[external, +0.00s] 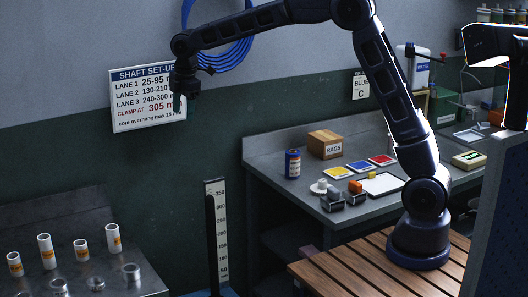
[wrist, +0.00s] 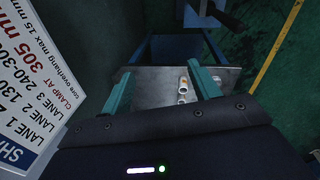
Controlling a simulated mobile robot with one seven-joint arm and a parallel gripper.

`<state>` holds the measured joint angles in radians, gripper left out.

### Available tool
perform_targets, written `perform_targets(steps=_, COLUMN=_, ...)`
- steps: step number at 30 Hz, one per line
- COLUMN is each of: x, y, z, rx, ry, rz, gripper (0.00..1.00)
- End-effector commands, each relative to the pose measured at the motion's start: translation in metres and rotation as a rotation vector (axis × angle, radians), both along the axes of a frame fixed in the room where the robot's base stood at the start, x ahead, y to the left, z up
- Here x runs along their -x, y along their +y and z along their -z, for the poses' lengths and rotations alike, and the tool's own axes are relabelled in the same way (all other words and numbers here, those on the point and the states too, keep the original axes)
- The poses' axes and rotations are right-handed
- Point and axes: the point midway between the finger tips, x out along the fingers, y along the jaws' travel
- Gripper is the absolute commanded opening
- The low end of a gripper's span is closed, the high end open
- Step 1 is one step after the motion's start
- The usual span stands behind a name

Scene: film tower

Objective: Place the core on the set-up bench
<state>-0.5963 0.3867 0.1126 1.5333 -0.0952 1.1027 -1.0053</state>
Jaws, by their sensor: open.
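Several white cores with orange labels stand upright on the metal bench at lower left of the external view, one of them a tall core (external: 46,251). Several grey metal cylinders (external: 131,272) stand in front of them. White cores (wrist: 183,88) also show in the wrist view, small and far below, between my fingers. My gripper (external: 179,103) is open and empty, high in front of the wall sign; its two teal fingers show in the wrist view (wrist: 160,78). I cannot tell which surface is the set-up bench.
The shaft set-up sign (external: 148,97) is close to my gripper. A vertical ruler (external: 217,235) stands right of the metal bench (external: 60,218). A grey workbench (external: 270,150) at right holds a can (external: 293,163), a rags box (external: 325,144) and coloured trays. The air over the metal bench is clear.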

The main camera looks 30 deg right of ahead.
Motion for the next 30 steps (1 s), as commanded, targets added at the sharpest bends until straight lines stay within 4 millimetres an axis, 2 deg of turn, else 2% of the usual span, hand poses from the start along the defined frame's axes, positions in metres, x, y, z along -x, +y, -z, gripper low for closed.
perform_targets(steps=1, x=0.003, y=-0.024, z=-0.014, rx=-0.010, ry=-0.010, rz=0.054, gripper=0.61)
perform_targets(steps=6, x=0.019, y=-0.095, z=-0.045, rx=-0.038, ry=-0.029, rz=0.235, gripper=0.61)
perform_targets(steps=11, x=0.042, y=-0.158, z=-0.067, rx=-0.068, ry=-0.049, rz=0.404, gripper=0.61)
perform_targets(steps=15, x=0.068, y=-0.212, z=-0.081, rx=-0.096, ry=-0.066, rz=0.554, gripper=0.61)
perform_targets(steps=22, x=0.120, y=-0.290, z=-0.094, rx=-0.151, ry=-0.091, rz=0.799, gripper=0.61)
perform_targets(steps=30, x=0.192, y=-0.368, z=-0.090, rx=-0.222, ry=-0.119, rz=1.088, gripper=0.61)
